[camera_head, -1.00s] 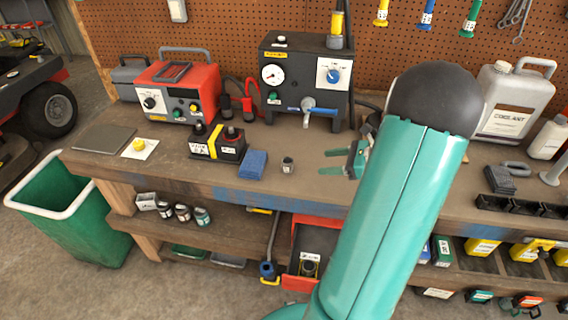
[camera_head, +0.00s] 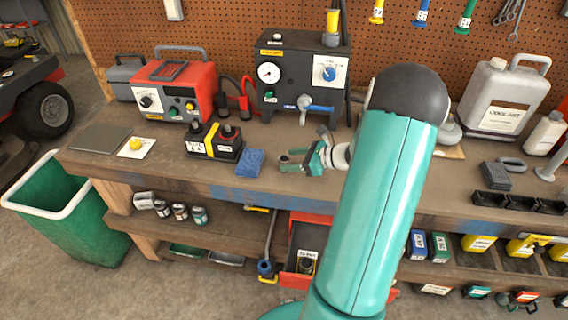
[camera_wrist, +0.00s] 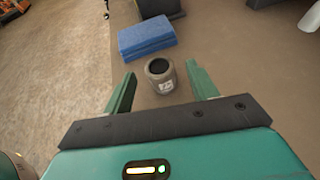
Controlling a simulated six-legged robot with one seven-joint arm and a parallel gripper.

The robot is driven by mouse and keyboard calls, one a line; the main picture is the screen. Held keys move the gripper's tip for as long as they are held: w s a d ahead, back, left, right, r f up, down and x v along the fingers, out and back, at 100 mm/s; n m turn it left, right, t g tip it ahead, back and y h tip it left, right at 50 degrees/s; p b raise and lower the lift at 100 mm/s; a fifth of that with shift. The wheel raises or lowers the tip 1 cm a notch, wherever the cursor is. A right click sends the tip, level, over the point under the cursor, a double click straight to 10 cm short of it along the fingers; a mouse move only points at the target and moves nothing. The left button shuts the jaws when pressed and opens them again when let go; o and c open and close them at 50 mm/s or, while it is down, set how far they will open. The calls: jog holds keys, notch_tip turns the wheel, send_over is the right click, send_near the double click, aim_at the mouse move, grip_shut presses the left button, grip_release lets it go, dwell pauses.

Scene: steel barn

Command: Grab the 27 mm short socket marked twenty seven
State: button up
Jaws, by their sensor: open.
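A short dark grey socket (camera_wrist: 160,79) with a white label stands upright on the workbench in the wrist view. The label seems to read 27, but it is small. My gripper (camera_wrist: 161,71) is open, with one green finger on each side of the socket and a gap to each. In the head view my gripper (camera_head: 284,161) is low over the bench, right of a blue folded cloth (camera_head: 250,163). The socket is not clearly made out there among the fingers.
The blue cloth (camera_wrist: 146,36) lies just beyond the socket. A black box with a yellow band (camera_head: 213,143) stands behind it to the left. A black gauge unit (camera_head: 300,77) stands at the back.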

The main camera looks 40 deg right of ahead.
jog(key=shift+x, duration=0.75)
jog(key=c, duration=1.1)
jog(key=shift+c, duration=0.2)
jog(key=shift+r, duration=0.15)
